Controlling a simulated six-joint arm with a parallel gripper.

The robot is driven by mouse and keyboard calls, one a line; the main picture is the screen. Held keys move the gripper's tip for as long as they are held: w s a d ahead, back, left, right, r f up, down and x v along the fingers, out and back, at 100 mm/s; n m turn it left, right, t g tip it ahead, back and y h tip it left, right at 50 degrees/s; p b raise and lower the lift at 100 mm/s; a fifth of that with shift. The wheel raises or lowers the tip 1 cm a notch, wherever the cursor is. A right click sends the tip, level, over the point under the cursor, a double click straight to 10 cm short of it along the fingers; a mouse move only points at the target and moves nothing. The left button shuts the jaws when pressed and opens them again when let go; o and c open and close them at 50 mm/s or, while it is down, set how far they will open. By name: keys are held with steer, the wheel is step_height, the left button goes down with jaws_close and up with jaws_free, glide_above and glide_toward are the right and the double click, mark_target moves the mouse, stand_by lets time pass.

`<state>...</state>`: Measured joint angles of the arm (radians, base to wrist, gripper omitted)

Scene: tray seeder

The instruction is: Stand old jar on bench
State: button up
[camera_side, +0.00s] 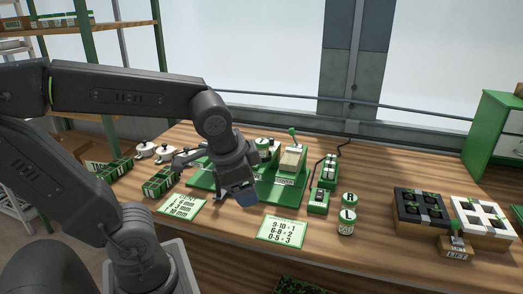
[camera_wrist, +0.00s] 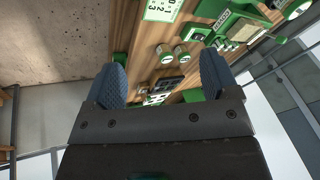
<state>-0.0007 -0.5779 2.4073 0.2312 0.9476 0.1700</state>
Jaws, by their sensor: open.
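A white jar with a green lid (camera_side: 262,146) stands on the green seeder machine (camera_side: 270,190) at the back of the wooden bench (camera_side: 390,262). Two similar jars, a rear one (camera_side: 349,201) and a front one (camera_side: 347,222), stand right of the machine. I cannot tell from labels which jar is the old one. In the wrist view two jar tops, one (camera_wrist: 163,50) and another (camera_wrist: 181,53), show beyond the fingers. My gripper (camera_wrist: 165,75) is open and empty, its blue fingers wide apart. In the side view it hangs above the machine's front edge, partly hiding it.
Printed cards, one left (camera_side: 183,205) and one right (camera_side: 283,231), lie along the bench front. A black tray (camera_side: 420,207) and a white tray (camera_side: 482,216) stand at right. Green boxes (camera_side: 160,183) and white pots (camera_side: 145,150) stand at left.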

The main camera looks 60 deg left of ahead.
steer(key=w+a+f+m+g+y, duration=0.2)
steer(key=w+a+m+y, duration=0.35)
steer(key=a+m, duration=0.2)
steer(key=m+y, duration=0.6)
steer(key=m, duration=0.4)
glide_toward(263, 143)
steer(key=x, duration=0.6)
steer(key=shift+s+a+r, duration=0.1)
steer(key=shift+r, duration=0.1)
steer(key=shift+h, duration=0.25)
steer(key=shift+x, duration=2.9)
steer(key=shift+f, duration=0.15)
steer(key=shift+c, duration=0.2)
steer(key=c, duration=1.1)
steer(key=shift+o, duration=0.2)
